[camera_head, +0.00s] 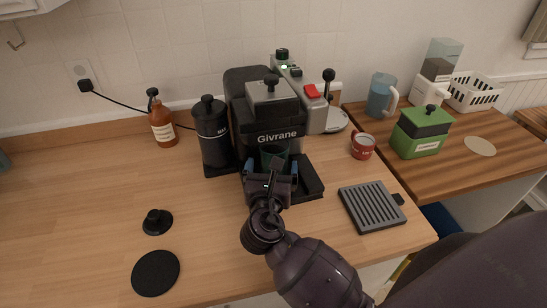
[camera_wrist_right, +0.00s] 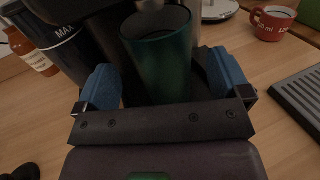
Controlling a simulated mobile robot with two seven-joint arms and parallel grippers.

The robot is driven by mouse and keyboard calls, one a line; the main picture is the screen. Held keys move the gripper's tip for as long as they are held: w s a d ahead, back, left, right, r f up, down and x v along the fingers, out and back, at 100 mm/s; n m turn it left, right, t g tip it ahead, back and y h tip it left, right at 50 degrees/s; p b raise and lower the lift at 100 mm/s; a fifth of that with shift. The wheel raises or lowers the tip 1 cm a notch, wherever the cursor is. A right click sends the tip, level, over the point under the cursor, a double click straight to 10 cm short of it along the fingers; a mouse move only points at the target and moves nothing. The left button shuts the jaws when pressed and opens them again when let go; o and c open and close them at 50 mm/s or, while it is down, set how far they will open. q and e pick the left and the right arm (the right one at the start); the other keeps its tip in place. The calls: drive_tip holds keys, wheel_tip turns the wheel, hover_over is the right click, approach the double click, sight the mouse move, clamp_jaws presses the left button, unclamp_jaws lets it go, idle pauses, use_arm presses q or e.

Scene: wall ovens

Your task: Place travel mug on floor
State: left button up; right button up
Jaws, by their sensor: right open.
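A dark green travel mug (camera_wrist_right: 162,62) stands upright at the front of a black coffee maker. In the head view the mug (camera_head: 273,155) shows under the maker's brew head, partly hidden by my gripper and arm. My right gripper (camera_head: 271,173) reaches to the mug from the front. In the right wrist view the blue finger pads of the gripper (camera_wrist_right: 163,83) stand open on either side of the mug, around it, with a gap at least on the left. The floor is mostly hidden by the counter. My left gripper is out of view.
The coffee maker (camera_head: 254,114) has a black canister (camera_head: 212,132) on its left. A red mug (camera_head: 363,146) and a grey drip tray (camera_head: 371,206) are to the right. A black disc (camera_head: 155,272) lies front left. The left counter is mostly clear.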

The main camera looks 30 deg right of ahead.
drive_tip(key=v, duration=0.7)
drive_tip(key=shift+s+a, duration=0.1)
idle(0.4)
